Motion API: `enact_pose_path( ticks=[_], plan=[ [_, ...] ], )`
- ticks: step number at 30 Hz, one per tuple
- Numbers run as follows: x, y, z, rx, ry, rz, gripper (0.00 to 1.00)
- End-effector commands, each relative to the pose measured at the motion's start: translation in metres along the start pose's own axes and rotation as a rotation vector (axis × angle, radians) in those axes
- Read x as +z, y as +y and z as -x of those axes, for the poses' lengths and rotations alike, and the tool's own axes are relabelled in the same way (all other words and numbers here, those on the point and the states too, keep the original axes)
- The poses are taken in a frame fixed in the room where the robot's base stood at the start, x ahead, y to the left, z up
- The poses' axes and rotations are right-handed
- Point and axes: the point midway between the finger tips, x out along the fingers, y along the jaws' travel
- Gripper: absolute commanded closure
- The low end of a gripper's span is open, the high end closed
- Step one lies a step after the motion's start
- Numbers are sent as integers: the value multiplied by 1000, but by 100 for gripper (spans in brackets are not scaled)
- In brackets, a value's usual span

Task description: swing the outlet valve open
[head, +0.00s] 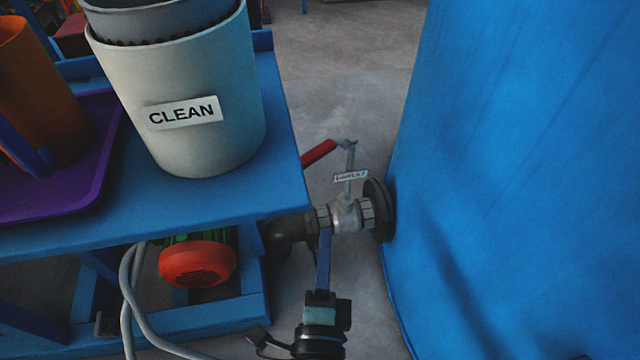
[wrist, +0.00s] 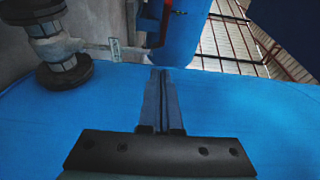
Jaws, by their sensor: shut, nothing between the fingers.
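The outlet valve (head: 345,216) is a metal body on a pipe between the blue bench and the blue tank. Its metal lever (head: 349,180) stands up, bends at the top and ends in a red grip (head: 319,152) beside the bench edge. A small white label hangs on the lever. In the wrist view the valve (wrist: 52,45) is at upper left and the red grip (wrist: 166,20) at top centre. My gripper (head: 325,235) is shut and empty, its fingertips by the valve body. In the wrist view its fingertips (wrist: 160,72) point towards the lever; contact cannot be told.
The blue tank (head: 530,170) fills the right side. The blue bench (head: 200,212) on the left carries a CLEAN bucket (head: 195,140) and a purple tray (head: 95,190). A red motor (head: 197,264) and grey hoses (head: 130,300) sit below. Bare floor (head: 345,80) lies behind the valve.

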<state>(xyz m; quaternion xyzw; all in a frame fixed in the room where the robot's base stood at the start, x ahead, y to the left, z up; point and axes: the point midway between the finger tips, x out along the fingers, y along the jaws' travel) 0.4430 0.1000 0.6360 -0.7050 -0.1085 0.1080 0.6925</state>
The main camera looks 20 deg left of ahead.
Motion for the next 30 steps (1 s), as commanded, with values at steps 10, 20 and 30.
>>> enact_pose_path(
  ticks=[10, 20, 30],
  plan=[
    [2, -8, -27, -4, -15, -20, 100],
    [3, -6, -85, -4, -15, -19, 100],
    [28, -4, -121, -2, -16, -18, 100]
  ],
)
